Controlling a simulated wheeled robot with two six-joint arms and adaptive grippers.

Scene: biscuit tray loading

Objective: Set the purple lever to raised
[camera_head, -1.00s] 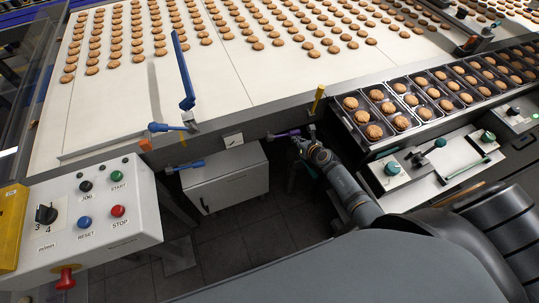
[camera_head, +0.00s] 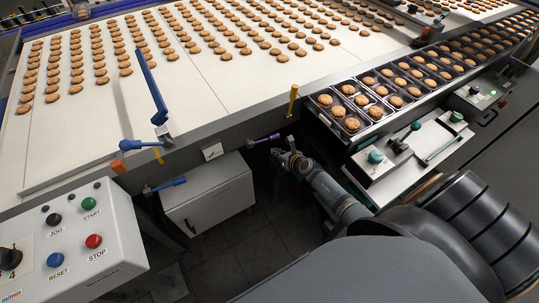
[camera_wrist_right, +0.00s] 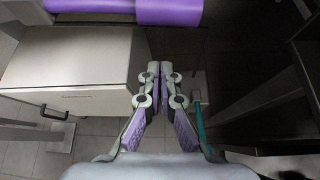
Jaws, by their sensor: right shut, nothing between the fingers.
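The purple lever (camera_head: 264,138) sticks out from the conveyor's front side, lying nearly level in the head view, with its left end slightly lower. In the right wrist view its thick purple grip (camera_wrist_right: 168,11) crosses the top edge, cut off by the frame. My right gripper (camera_head: 275,153) is just below the lever in the head view. In the right wrist view the gripper (camera_wrist_right: 154,68) is shut and empty, its fingertips together, with a gap in the picture between them and the lever. My left gripper is not in view.
A grey-white cabinet (camera_head: 207,196) stands below and left of the lever. A blue lever (camera_head: 165,184) sits left of it and a yellow upright handle (camera_head: 293,100) above right. Biscuit trays (camera_head: 350,139) lie to the right. A control box (camera_head: 118,239) is at lower left.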

